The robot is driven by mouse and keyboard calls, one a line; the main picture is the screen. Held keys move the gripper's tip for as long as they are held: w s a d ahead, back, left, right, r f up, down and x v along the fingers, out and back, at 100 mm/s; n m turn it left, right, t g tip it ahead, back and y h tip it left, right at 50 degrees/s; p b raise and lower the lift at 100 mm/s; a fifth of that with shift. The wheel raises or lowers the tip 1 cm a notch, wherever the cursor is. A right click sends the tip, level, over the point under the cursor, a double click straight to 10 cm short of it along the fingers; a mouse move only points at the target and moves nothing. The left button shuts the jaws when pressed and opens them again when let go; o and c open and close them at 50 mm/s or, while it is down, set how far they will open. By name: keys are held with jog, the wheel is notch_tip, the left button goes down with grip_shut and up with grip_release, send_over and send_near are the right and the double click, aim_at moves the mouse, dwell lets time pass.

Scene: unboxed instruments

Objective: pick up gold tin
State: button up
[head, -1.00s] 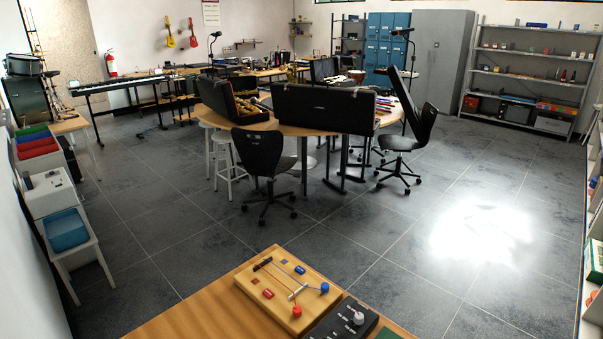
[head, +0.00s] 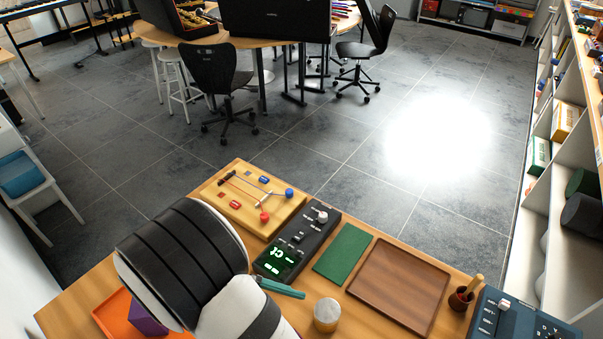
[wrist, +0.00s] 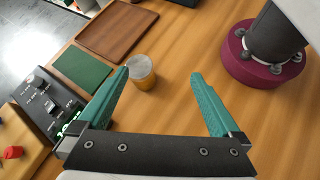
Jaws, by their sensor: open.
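The gold tin (head: 326,314) is a short round can with a pale lid, upright on the wooden table near the bottom of the head view. It also shows in the wrist view (wrist: 141,76), just past the tip of the left finger. My gripper (wrist: 159,74) is open, its two teal fingers apart with nothing between them. In the head view one teal finger (head: 280,288) shows left of the tin and apart from it; my arm hides the rest of the gripper.
A green mat (head: 343,253) and brown wooden tray (head: 399,286) lie behind the tin. A black device with a green display (head: 297,244) is to the left. An orange tray (head: 113,316) with a purple object is partly behind my arm. A wooden mortar (head: 461,297) stands right.

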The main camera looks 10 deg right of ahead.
aim_at(337, 314)
jog(key=a+f+n+t+h, duration=0.1)
jog(key=f+n, duration=0.1)
jog(key=w+a+f+n+t, duration=0.1)
jog(key=f+n, duration=0.1)
jog(key=a+f+n+t+h, duration=0.1)
jog(key=f+n+t, duration=0.1)
jog(key=shift+w+a+f+h, duration=0.15)
jog(key=shift+w+a+h, duration=0.05)
jog(key=shift+w+h, duration=0.1)
jog(key=x, duration=1.5)
jog(key=shift+s+d, duration=0.25)
jog(key=shift+d, duration=0.05)
jog(key=shift+r, duration=0.2)
jog(key=c, duration=1.5)
